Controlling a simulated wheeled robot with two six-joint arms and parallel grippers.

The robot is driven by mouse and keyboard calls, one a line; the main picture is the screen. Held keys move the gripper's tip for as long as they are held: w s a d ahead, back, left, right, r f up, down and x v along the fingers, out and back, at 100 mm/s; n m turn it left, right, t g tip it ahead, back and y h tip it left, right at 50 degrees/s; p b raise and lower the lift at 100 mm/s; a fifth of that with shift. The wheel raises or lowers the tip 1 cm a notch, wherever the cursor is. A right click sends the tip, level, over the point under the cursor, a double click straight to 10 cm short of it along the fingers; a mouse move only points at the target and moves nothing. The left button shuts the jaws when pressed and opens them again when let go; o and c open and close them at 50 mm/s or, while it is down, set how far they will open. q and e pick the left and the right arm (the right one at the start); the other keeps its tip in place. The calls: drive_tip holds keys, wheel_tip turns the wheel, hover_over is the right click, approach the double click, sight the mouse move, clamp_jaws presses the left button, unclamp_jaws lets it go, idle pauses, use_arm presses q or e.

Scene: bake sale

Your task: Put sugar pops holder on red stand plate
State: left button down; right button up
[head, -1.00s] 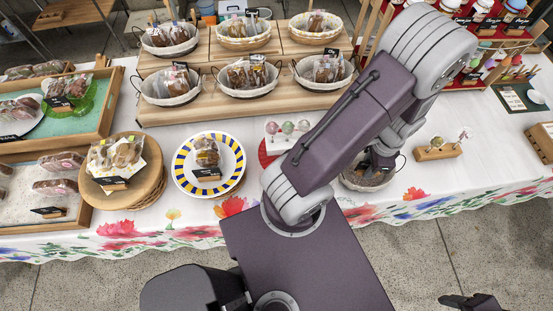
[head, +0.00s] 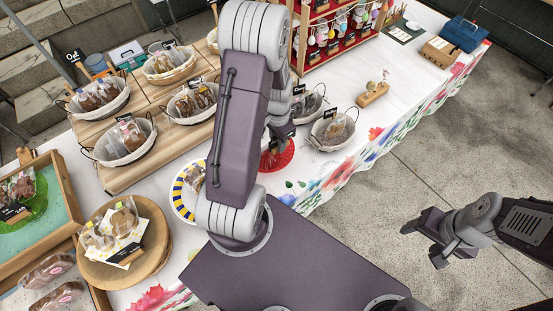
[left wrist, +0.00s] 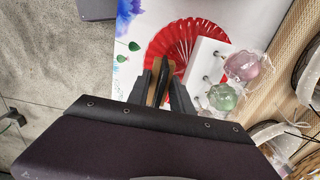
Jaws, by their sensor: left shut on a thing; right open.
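The red plate (head: 278,158) is partly hidden behind my left arm in the head view. In the left wrist view the red plate (left wrist: 190,45) shows its fan pattern, with a white holder (left wrist: 205,58) bearing pink and green pops (left wrist: 243,66) over its edge; contact is unclear. My left gripper (left wrist: 160,78) is shut on a small tan piece with a black part, over the plate's near side. A wooden holder (head: 372,95) with pops stands farther right on the table. My right gripper (head: 421,246) is open and empty, out over the floor.
A blue-and-yellow rimmed plate (head: 184,207) is left of my arm, beside a round wooden stand (head: 150,258). Baskets (head: 332,131) stand right of the red plate, with more on the wooden boards behind. White cloth (head: 420,65) is clear around the wooden pops holder.

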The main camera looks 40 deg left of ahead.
use_arm(q)
hover_over(277, 161)
wheel_tip(277, 161, down, 4)
drive_tip(key=shift+s+a+f, duration=0.1)
drive_tip(key=shift+s+f, duration=0.05)
drive_tip(key=shift+f, duration=2.25)
drive_tip(key=c, duration=1.1)
unclamp_jaws()
drive_tip(key=shift+f, duration=0.1)
drive_tip(key=shift+c, duration=0.2)
